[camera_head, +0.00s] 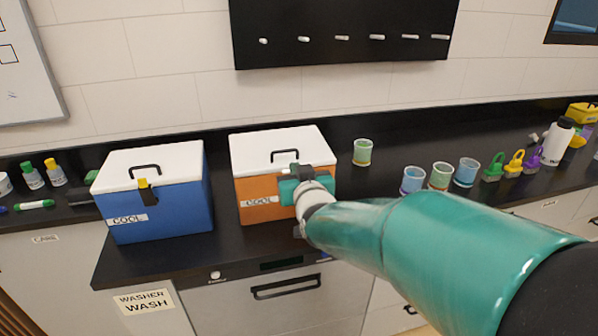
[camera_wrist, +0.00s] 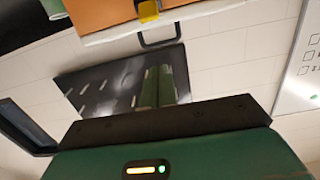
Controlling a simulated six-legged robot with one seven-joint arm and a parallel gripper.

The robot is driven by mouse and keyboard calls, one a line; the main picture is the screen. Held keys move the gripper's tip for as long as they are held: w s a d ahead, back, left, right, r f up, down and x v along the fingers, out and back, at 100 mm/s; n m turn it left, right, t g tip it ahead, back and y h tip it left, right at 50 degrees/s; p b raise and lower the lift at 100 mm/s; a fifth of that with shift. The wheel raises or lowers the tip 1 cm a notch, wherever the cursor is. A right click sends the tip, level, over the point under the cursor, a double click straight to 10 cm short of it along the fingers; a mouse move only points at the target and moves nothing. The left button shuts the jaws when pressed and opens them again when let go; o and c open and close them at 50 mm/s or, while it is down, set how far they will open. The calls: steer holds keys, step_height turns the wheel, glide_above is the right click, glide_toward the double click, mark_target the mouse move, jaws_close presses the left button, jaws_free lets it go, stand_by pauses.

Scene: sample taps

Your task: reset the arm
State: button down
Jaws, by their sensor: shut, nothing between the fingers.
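My teal arm (camera_head: 400,240) reaches in from the lower right of the head view. My gripper (camera_head: 290,178) is in front of the upper front of the orange cooler (camera_head: 262,196); whether it touches the cooler cannot be told. The gripper is shut and holds nothing. In the wrist view, which is upside down, its green body and dark bar (camera_wrist: 165,122) fill the bottom. The orange cooler (camera_wrist: 105,12), with a yellow latch (camera_wrist: 149,10) and a black lid handle, shows at the top. The cooler's white lid (camera_head: 282,148) is closed.
A blue cooler (camera_head: 155,205) with a closed white lid stands left of the orange one. A black panel with pegs (camera_head: 340,30) hangs behind.

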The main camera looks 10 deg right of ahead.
steer(key=s+f+g, duration=0.2)
steer(key=s+g, duration=0.3)
steer(key=s, duration=0.8)
steer(key=s+f+g, duration=0.2)
steer(key=s+g, duration=0.4)
steer(key=s, duration=0.8)
steer(key=shift+s+d, duration=0.2)
steer(key=shift+s, duration=0.05)
